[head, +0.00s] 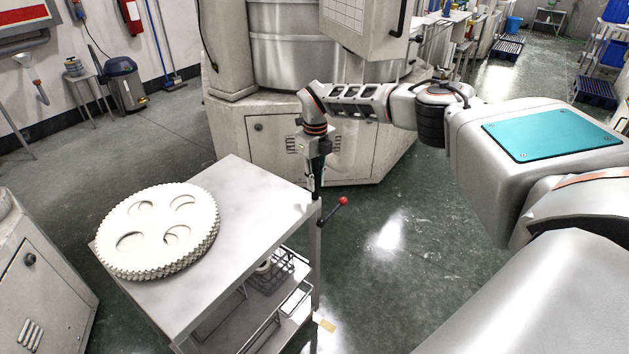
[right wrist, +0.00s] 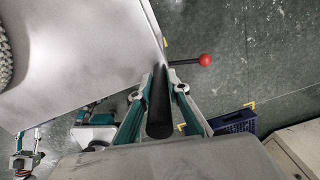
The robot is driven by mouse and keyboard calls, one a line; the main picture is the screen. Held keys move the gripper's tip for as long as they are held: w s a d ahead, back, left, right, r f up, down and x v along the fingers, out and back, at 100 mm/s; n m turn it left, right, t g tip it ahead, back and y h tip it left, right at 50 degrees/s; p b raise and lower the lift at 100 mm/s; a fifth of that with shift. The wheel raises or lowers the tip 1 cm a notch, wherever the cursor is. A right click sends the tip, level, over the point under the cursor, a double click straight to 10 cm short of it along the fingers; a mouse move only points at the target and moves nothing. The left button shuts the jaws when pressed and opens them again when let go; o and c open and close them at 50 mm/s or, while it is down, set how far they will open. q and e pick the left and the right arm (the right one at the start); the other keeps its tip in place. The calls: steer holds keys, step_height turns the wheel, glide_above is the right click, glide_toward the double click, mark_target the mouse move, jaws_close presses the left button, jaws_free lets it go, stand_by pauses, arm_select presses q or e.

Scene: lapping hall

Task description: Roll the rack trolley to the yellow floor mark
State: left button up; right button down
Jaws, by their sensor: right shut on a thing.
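The rack trolley (head: 262,190) has a pale flat top, and a stack of toothed white discs (head: 160,228) lies on it. My right gripper (head: 317,187) is at the top's right corner. In the right wrist view my right gripper (right wrist: 163,90) is shut on the trolley's dark handle (right wrist: 160,115). A red-knobbed lever (head: 342,201) sticks out beside it. A yellow floor patch (head: 327,325) shows by the trolley's lower right; yellow corner marks (right wrist: 250,104) also show in the right wrist view. What looks like my left gripper (right wrist: 28,134) is small at that view's lower left; its fingers are unclear.
A large machine (head: 300,125) stands just behind the trolley, and a grey cabinet (head: 40,270) stands at left.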

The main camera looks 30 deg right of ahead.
steer(key=c, duration=2.2)
jaws_free()
steer(key=shift+w+d+r, duration=0.1)
steer(key=shift+w+d, duration=0.05)
steer(key=shift+d, duration=0.2)
steer(key=shift+o, duration=1.4)
steer(key=shift+a, duration=0.1)
step_height(320, 180, up, 12)
steer(key=shift+f, duration=0.1)
